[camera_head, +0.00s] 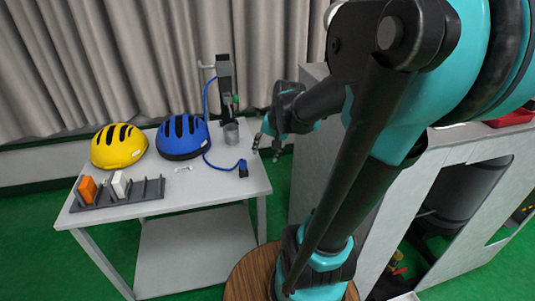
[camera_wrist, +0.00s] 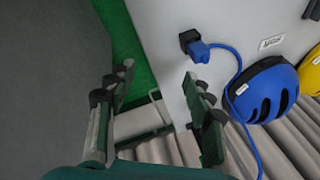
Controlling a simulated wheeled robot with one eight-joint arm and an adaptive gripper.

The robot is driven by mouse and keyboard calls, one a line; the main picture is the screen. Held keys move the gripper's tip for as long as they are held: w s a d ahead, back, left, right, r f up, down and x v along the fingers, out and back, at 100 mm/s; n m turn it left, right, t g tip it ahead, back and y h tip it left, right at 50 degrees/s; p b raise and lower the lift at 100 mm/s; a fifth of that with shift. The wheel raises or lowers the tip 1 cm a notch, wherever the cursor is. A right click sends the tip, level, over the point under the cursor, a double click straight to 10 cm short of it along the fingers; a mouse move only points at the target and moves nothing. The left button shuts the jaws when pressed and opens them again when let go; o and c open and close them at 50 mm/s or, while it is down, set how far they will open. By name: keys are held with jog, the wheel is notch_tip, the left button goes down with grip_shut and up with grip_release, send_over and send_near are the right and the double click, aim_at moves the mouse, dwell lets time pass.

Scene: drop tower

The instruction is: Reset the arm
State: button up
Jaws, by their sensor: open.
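My arm crosses the right of the head view. My gripper (camera_head: 266,147) hangs by the right edge of the white table (camera_head: 205,190), next to a tall grey cabinet. In the wrist view my gripper (camera_wrist: 155,115) is open with nothing between its fingers. Past the fingers the wrist view shows the table edge, green floor and a blue plug (camera_wrist: 198,48) on a blue cable.
A yellow helmet (camera_head: 118,147) and a blue helmet (camera_head: 182,137) sit on the table. A dark rack (camera_head: 120,195) holds an orange block (camera_head: 88,188) and a white block (camera_head: 119,184). A dark upright device (camera_head: 226,75) stands at the back. A cabinet (camera_head: 312,130) stands right of the table.

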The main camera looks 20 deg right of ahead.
jog(key=shift+s, duration=0.1)
jog(key=s+f+n+h, duration=0.2)
jog(key=s+f+n, duration=0.3)
jog(key=s+f, duration=0.4)
jog(key=s, duration=0.2)
jog(key=shift+s+d+f+n, duration=0.25)
jog(key=shift+s+n, duration=0.05)
jog(key=shift+s, duration=0.1)
